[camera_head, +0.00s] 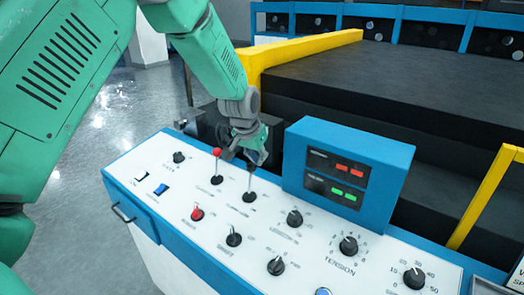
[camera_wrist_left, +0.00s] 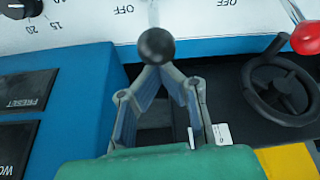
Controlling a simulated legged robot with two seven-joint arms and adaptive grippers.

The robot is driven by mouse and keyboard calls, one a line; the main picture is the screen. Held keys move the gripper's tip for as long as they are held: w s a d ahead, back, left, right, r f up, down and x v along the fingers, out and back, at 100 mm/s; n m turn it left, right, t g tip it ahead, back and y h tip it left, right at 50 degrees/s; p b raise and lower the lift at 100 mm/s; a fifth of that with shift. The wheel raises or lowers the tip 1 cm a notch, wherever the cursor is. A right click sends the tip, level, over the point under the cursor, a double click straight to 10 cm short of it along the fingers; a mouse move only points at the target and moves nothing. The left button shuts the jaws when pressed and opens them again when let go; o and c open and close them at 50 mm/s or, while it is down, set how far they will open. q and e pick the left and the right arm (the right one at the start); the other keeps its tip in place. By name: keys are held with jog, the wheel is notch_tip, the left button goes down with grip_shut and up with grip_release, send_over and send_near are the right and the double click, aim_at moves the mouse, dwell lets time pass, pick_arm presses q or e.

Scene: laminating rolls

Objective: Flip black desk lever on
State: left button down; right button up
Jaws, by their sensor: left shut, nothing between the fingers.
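The black lever stands on the white control panel, its shaft (camera_head: 250,187) rising behind the red-knobbed lever's right side. Its round black knob (camera_wrist_left: 156,46) is large in the left wrist view. My left gripper (camera_head: 252,155) is above and around the top of this lever. In the wrist view its fingertips (camera_wrist_left: 154,68) meet right at the knob, which overlaps them. The fingers are closed together and hold nothing. I cannot tell whether they touch the knob. "OFF" labels show on the panel near the lever's base. My right gripper is not in view.
The red-knobbed lever (camera_head: 216,155) stands close to the left; its red knob (camera_wrist_left: 306,38) also shows in the wrist view. A blue display box (camera_head: 347,140) stands right of the gripper. Dials and switches cover the front panel. A black handwheel (camera_wrist_left: 285,85) lies beyond the panel edge.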

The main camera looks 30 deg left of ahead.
pick_arm(q)
jog(key=shift+s+a+f, duration=0.1)
jog(key=shift+a+f, duration=0.15)
jog(key=shift+a, duration=0.15)
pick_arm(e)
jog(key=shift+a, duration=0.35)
